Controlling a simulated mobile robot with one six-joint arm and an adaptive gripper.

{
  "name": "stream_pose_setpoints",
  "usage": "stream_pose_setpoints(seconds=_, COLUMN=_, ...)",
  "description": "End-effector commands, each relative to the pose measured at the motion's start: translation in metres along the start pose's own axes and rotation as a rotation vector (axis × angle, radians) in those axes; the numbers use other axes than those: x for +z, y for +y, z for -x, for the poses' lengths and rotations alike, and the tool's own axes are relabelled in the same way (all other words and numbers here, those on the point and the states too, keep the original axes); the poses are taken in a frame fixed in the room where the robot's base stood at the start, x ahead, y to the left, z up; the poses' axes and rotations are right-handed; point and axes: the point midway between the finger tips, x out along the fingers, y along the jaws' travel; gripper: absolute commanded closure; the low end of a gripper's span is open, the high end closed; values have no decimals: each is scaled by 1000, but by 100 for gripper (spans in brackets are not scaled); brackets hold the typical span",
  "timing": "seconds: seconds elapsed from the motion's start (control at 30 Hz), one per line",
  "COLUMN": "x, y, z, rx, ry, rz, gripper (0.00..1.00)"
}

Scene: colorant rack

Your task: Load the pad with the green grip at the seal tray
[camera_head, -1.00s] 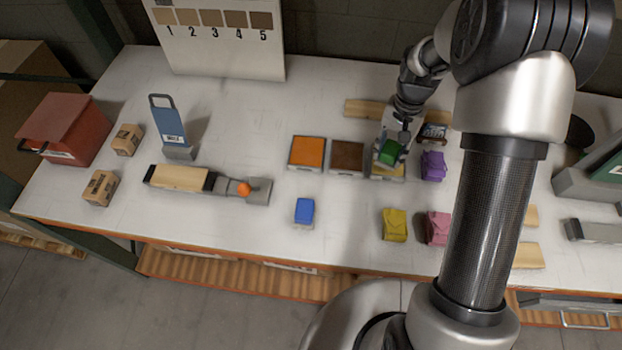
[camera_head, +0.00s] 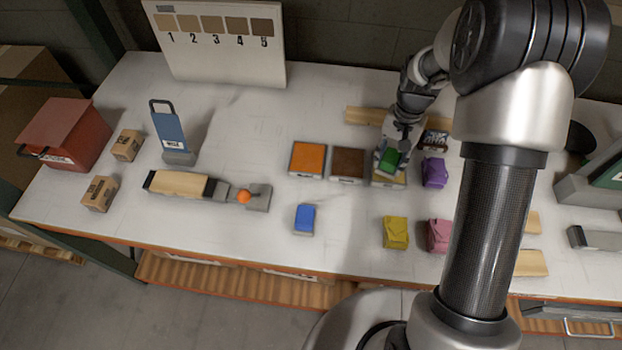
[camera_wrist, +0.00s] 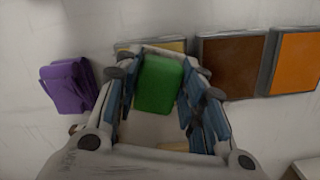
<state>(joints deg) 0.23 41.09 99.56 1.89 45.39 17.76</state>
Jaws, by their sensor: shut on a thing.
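The pad's green grip (camera_head: 391,160) is between the fingers of my gripper (camera_head: 392,162), which is shut on it. The green grip also shows in the wrist view (camera_wrist: 159,84), with blue-sided fingers on both sides. The pad's underside is hidden. It is over or on a tray with a yellowish surface (camera_head: 398,182); I cannot tell whether they touch. A brown tray (camera_head: 348,164) and an orange tray (camera_head: 308,158) stand to its left in the head view. Their labels are too small to read, so I cannot tell which is the seal tray.
A purple pouch (camera_head: 434,172) lies close to the right of the gripper. A yellow pouch (camera_head: 396,232), a pink pouch (camera_head: 439,236) and a blue block (camera_head: 305,219) lie nearer the front edge. A wooden strip (camera_head: 366,115) lies behind.

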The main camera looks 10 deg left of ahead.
Motion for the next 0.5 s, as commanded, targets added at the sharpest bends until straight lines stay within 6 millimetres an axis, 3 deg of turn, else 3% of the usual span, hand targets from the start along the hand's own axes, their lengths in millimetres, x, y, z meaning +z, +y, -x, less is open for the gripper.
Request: stream_pose_setpoints(seconds=0.5, x=-1, y=0, z=-6, rx=0, ry=0, rz=0, gripper=82)
